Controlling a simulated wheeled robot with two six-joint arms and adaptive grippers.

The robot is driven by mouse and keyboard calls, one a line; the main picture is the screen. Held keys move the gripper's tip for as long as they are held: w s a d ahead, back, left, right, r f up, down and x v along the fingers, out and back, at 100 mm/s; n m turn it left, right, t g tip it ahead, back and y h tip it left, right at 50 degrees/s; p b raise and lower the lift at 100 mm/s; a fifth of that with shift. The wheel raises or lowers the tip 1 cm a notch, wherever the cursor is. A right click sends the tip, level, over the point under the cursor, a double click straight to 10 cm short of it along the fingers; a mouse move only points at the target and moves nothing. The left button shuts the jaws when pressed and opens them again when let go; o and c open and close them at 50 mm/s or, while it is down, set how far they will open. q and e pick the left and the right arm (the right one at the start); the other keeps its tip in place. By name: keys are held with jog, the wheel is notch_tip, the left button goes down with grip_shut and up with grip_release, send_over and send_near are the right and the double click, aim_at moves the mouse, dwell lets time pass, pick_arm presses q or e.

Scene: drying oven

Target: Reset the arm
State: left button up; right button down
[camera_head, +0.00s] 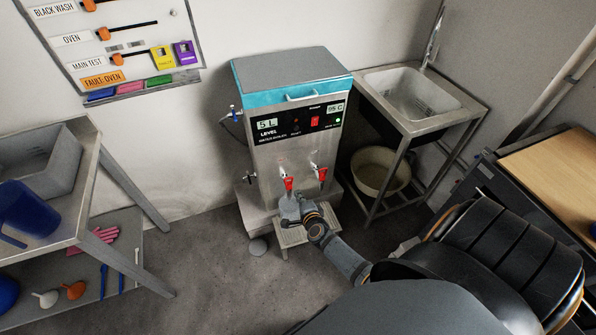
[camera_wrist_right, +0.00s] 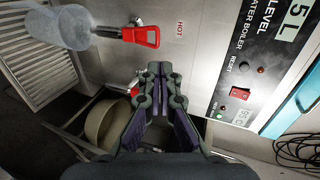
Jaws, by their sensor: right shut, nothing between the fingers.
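My right gripper (camera_head: 300,212) is in front of the lower part of the water boiler (camera_head: 292,150). In the right wrist view my right gripper (camera_wrist_right: 160,72) is shut, with nothing between its fingers. The boiler has two taps with red handles, a left one (camera_head: 288,183) and a right one (camera_head: 321,173). One red handle (camera_wrist_right: 146,37) is close ahead of the fingertips in the wrist view, apart from them. A pale translucent cylindrical thing (camera_wrist_right: 66,26) is at that tap's outlet. My left gripper is not in view.
A slatted drip stand (camera_head: 296,237) is below the taps. A steel sink (camera_head: 410,97) with a beige bucket (camera_head: 380,171) under it stands to the right. A steel table with a blue jug (camera_head: 27,212) stands at the left. The floor between is mostly free.

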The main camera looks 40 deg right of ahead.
jog(key=s+a+f+n+g+y+p, duration=0.1)
jog(key=s+a+f+n+g+y, duration=0.15)
jog(key=s+f+n, duration=0.55)
jog(key=s+a+f+n+g+y, duration=0.1)
jog(key=s+a+f+n+g, duration=0.3)
jog(key=s+f, duration=0.65)
jog(key=s+f+n+g, duration=0.2)
jog(key=s+f+n, duration=0.1)
jog(key=s, duration=0.8)
jog(key=s+d+f+n+g, duration=0.1)
jog(key=s+f+n+g, duration=0.2)
jog(key=s, duration=0.9)
jog(key=f+n, duration=0.1)
jog(key=n, duration=0.2)
jog(key=shift+s+n+p, duration=0.2)
jog(key=shift+n+p, duration=0.1)
jog(key=shift+d+f+g+h, duration=0.1)
jog(key=shift+g+h, duration=0.15)
